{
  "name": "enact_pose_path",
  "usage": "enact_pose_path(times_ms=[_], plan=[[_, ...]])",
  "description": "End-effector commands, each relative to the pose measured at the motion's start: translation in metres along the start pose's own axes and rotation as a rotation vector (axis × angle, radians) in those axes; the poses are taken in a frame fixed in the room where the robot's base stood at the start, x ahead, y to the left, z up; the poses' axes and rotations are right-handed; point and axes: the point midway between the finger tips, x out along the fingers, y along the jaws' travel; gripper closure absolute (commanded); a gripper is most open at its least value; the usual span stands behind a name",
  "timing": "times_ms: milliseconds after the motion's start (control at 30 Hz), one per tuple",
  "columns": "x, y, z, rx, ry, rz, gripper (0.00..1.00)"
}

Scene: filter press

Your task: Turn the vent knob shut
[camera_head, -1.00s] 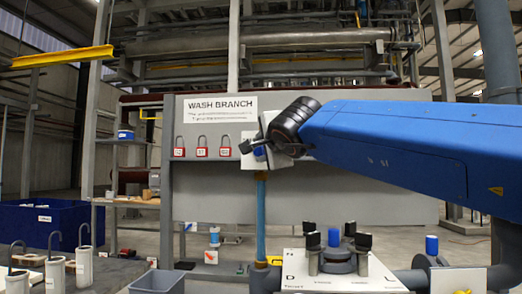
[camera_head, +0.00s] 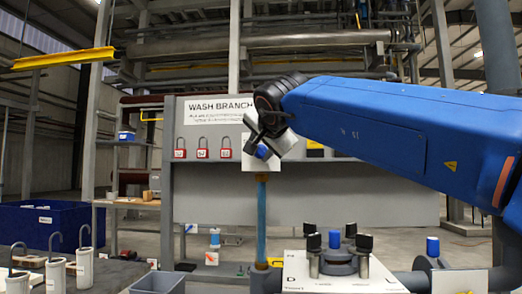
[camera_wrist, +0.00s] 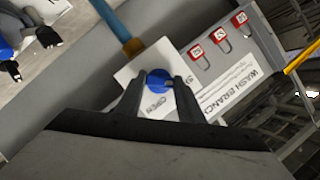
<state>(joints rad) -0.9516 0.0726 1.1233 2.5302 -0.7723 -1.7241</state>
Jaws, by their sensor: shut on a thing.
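The vent knob (camera_wrist: 158,80) is a small round blue knob in front of a white plate (camera_wrist: 135,68) with lettering, of which "OPEN" can be read. In the wrist view my gripper (camera_wrist: 160,88) has its two dark fingers on either side of the knob, shut on it. In the head view the knob (camera_head: 262,151) shows as a blue spot at the plate, with my gripper (camera_head: 261,142) against it and my blue arm reaching in from the right. The fingers hide part of the knob and of the plate's lettering.
A blue vertical pipe (camera_head: 262,215) runs below the plate. The grey panel behind carries a WASH BRANCH sign (camera_head: 220,108) and red padlocks (camera_head: 202,153). Below stand a valve assembly with black clamps (camera_head: 364,243) and another blue knob (camera_head: 432,246). A grey bin (camera_head: 158,283) stands at lower left.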

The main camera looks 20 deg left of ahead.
Motion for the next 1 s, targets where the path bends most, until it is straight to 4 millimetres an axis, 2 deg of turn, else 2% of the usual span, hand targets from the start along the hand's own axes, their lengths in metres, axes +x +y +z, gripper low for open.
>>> enact_pose_path(times_ms=[500, 533, 600, 1000], plan=[[0.0009, 0.0009, 0.0008, -0.02, -0.001, 0.011, 0.88], [0.0009, 0.001, 0.0008, -0.02, -0.001, 0.011, 0.61], [0.0009, 0.0009, 0.0007, -0.019, -0.001, 0.01, 0.47], [-0.0059, -0.0001, 0.0, -0.019, 0.0, 0.008, 0.47]])
